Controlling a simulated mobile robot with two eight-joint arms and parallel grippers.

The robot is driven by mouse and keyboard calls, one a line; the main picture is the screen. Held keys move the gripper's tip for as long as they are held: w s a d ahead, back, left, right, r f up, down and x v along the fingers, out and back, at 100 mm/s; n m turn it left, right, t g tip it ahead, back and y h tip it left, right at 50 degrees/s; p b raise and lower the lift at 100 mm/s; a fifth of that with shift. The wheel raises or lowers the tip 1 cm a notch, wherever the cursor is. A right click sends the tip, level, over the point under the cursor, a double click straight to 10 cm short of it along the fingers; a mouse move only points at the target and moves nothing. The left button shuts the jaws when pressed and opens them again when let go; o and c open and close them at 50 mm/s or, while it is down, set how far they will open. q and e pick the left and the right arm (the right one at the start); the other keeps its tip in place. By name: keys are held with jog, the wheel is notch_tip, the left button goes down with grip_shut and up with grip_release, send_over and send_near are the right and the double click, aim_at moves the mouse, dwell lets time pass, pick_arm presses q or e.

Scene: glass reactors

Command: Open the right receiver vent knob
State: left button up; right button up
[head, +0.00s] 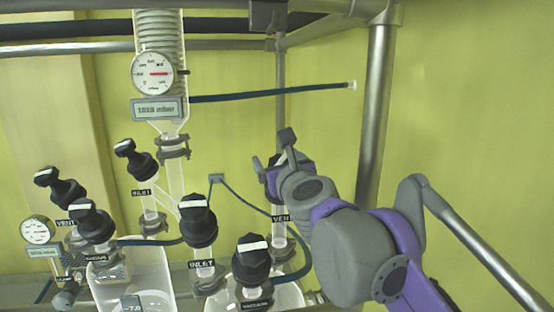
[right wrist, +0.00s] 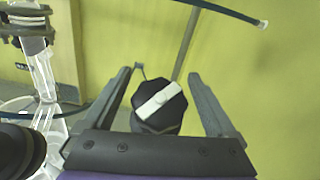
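The right receiver vent knob (right wrist: 158,108) is a black knob with a white bar on top. In the right wrist view it stands between the two fingers of my right gripper (right wrist: 163,88), with a gap showing at the right finger. The bar lies slanted, its right end higher. In the head view my right gripper (head: 273,150) is at this knob and hides most of it; the partly covered vent label (head: 280,218) shows below. The gripper is open, and I cannot tell whether a finger touches the knob. My left gripper is not in view.
An inlet knob (head: 198,220) and a vacuum knob (head: 252,260) stand left of and in front of the vent. More black knobs and a small gauge (head: 38,230) are at the left. A metal frame post (head: 378,100) rises behind my right arm.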

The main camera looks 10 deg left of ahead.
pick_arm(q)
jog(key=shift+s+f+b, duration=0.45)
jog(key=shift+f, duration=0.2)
pick_arm(e)
jog(key=v, duration=1.1)
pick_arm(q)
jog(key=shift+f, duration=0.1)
pick_arm(e)
jog(key=shift+w+f, duration=0.1)
